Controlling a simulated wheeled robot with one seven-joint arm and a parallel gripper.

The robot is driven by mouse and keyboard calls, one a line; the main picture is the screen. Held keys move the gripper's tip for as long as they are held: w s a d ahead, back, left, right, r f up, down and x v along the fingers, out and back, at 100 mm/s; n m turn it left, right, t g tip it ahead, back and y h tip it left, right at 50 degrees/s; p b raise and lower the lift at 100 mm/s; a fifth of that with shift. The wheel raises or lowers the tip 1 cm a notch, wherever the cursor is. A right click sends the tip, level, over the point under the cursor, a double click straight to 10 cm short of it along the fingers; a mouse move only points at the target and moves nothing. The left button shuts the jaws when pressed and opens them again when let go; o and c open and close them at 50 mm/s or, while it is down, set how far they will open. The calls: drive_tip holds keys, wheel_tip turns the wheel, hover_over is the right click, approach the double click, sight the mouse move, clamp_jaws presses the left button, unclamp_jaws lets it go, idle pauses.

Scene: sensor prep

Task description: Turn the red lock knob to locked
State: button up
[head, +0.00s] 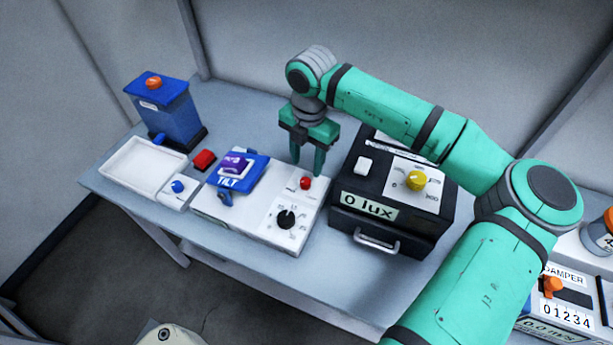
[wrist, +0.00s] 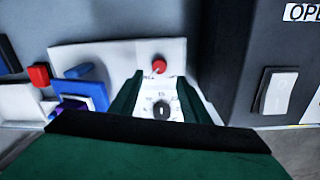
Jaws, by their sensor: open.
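The red lock knob (head: 305,183) sits on the upper right part of the white tilt device panel (head: 255,217), above a black dial (head: 285,219). In the wrist view the red knob (wrist: 158,66) is just beyond the fingertips and between them, with the black dial (wrist: 161,110) nearer. My gripper (head: 307,172) is open and points down over the panel, with its fingertips close to the knob. Nothing is between the fingers that I can see as held. I cannot tell whether a finger touches the knob. Its lock markings are too small to read.
A black box (head: 395,205) with a yellow knob (head: 416,180) and a "0 lux" label stands close on the right. A blue TILT block (head: 238,172) sits on the panel's left. A white tray (head: 143,165) and a blue container (head: 167,112) stand farther left.

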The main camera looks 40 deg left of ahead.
sight(306, 181)
wheel_tip(306, 181, down, 7)
drive_tip(key=shift+a+f, duration=0.15)
idle(0.4)
drive_tip(key=c, duration=1)
